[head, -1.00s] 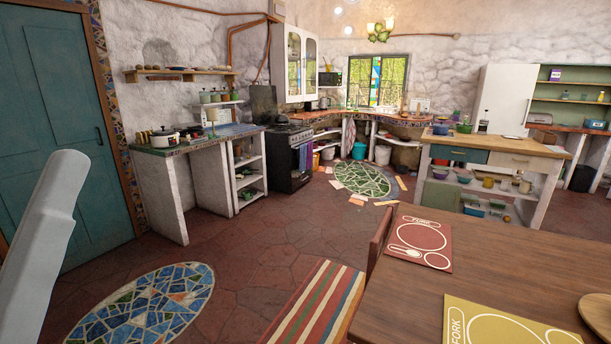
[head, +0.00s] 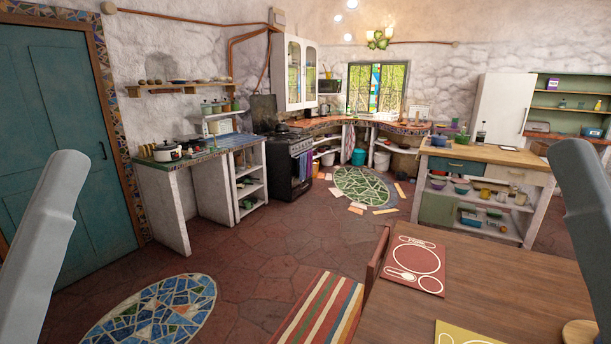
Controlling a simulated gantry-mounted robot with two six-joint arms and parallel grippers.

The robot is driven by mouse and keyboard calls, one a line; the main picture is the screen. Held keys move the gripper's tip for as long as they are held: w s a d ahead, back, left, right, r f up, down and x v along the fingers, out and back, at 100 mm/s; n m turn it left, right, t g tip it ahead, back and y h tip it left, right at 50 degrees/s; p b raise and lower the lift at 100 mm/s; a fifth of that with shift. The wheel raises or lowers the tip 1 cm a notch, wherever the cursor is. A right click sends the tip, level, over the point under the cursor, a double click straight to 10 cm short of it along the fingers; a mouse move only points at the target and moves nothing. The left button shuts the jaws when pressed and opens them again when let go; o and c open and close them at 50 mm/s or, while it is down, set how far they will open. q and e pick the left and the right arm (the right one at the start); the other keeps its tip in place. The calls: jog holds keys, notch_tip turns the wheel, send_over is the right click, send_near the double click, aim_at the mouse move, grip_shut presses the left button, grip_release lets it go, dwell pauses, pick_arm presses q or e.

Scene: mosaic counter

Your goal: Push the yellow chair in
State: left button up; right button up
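No yellow chair shows in the head view. A wooden table (head: 480,285) fills the lower right. A reddish-brown wooden edge, perhaps a chair back (head: 376,262), stands against the table's left side; the rest of it is hidden or out of frame. A red placemat (head: 416,274) and a partly cut-off yellow placemat (head: 452,335) lie on the table. Grey links of my own arms show at the left and right picture edges. Neither gripper is in view.
A striped surface (head: 318,312), perhaps a rug or seat, lies left of the table. A blue mosaic oval (head: 150,318) is on the floor. Open red floor (head: 250,245) leads towards the stove (head: 290,165). A kitchen island (head: 480,185) stands beyond the table.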

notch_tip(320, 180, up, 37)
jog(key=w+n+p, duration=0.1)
jog(key=p, duration=3.7)
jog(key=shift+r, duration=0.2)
